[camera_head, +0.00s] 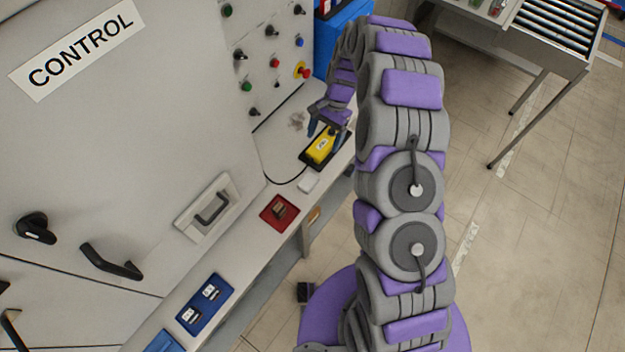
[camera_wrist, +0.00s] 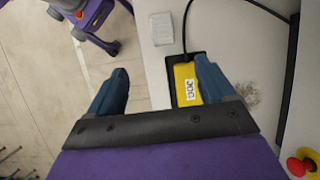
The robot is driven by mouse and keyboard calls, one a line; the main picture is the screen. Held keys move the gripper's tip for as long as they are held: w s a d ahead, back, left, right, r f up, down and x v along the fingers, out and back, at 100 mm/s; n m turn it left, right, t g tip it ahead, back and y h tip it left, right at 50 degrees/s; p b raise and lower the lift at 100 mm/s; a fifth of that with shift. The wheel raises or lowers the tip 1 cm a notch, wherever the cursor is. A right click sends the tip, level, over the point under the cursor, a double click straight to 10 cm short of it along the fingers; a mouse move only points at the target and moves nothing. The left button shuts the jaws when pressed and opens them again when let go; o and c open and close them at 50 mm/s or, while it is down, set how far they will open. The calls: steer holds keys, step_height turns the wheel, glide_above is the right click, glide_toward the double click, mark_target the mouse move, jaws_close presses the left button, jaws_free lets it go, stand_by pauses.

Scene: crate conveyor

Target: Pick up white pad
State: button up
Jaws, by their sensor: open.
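The white pad (camera_head: 308,182) lies flat on the narrow ledge of the control cabinet, just in front of a yellow device. It also shows in the wrist view (camera_wrist: 162,28), near the top, beyond my fingertips. My gripper (camera_head: 328,127) is over the yellow device (camera_head: 322,146), with its fingers apart and nothing visible between them holding. In the wrist view my gripper's blue fingers (camera_wrist: 163,78) are spread, the right one overlapping the yellow device (camera_wrist: 186,82). The pad is apart from both fingers.
A black cable (camera_wrist: 187,22) runs from the yellow device past the pad. A red tray (camera_head: 280,211) and a blue tray (camera_head: 205,305) sit farther along the ledge. The cabinet wall (camera_head: 130,150) rises beside it. A red emergency button (camera_head: 303,71) is on the panel.

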steer(key=f, duration=0.1)
steer(key=b, duration=0.3)
glide_above(309, 180)
steer(key=w+d, duration=0.2)
step_height(309, 180, down, 11)
steer(key=shift+s+a, duration=0.1)
steer(key=shift+a, duration=0.05)
steer(key=b+x, duration=0.1)
steer(key=x, duration=0.4)
steer(key=shift+s+a, duration=0.1)
steer(key=shift+a, duration=0.1)
steer(key=shift+c, duration=0.5)
steer(key=c, duration=1)
steer(key=shift+r, duration=0.1)
